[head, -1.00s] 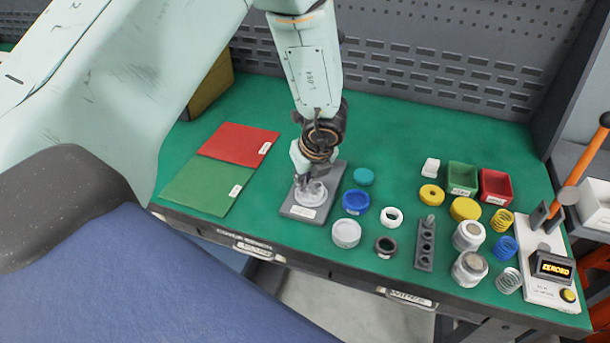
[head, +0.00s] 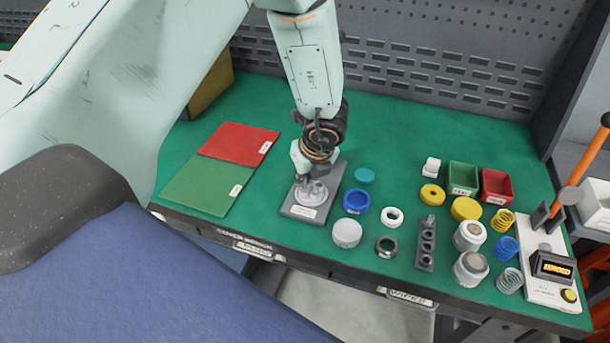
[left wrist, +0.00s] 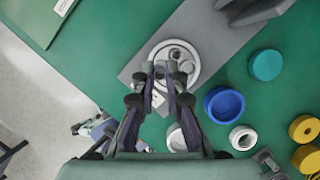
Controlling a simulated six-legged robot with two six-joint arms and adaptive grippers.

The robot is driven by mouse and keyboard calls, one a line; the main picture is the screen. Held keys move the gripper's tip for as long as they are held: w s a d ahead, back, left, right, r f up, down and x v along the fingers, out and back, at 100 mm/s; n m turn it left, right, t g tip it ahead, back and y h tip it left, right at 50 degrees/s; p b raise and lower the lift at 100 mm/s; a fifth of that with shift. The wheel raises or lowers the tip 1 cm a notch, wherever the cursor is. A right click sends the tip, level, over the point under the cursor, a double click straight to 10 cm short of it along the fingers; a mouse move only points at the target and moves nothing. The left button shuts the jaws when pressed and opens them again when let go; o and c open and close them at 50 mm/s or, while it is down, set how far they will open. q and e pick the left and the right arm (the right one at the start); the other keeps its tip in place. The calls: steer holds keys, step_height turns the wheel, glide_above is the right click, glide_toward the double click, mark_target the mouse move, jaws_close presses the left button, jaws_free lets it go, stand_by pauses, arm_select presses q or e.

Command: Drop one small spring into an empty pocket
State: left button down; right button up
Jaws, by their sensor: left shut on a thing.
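My left gripper (head: 310,183) points down over a round light-grey holder (head: 318,194) on a grey plate (head: 331,207). In the left wrist view the fingertips (left wrist: 168,72) are close together above the holder (left wrist: 153,87), which shows round openings near its middle. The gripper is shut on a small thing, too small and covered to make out. I cannot tell whether it touches the holder. A yellow spring (head: 502,220), a blue spring (head: 505,247) and a steel spring (head: 510,281) stand far right. My right gripper is not in view.
Right of the plate stand a blue ring cup (head: 356,201), a teal cap (head: 364,176) and a white lid (head: 347,233). Green (head: 463,178) and red (head: 496,186) bins and a display device (head: 553,268) are farther right. Red and green mats (head: 207,184) lie left.

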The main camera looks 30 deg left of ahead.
arm_select(q)
steer(key=shift+f+b, duration=0.35)
steer(key=shift+f, duration=0.05)
stand_by(0.4)
steer(key=c, duration=1.7)
jaws_free()
steer(key=shift+r, duration=0.1)
steer(key=shift+r+p, duration=1.6)
steer(key=shift+r, duration=0.15)
steer(key=shift+o, duration=0.2)
steer(key=o, duration=0.6)
steer(key=shift+c, duration=0.2)
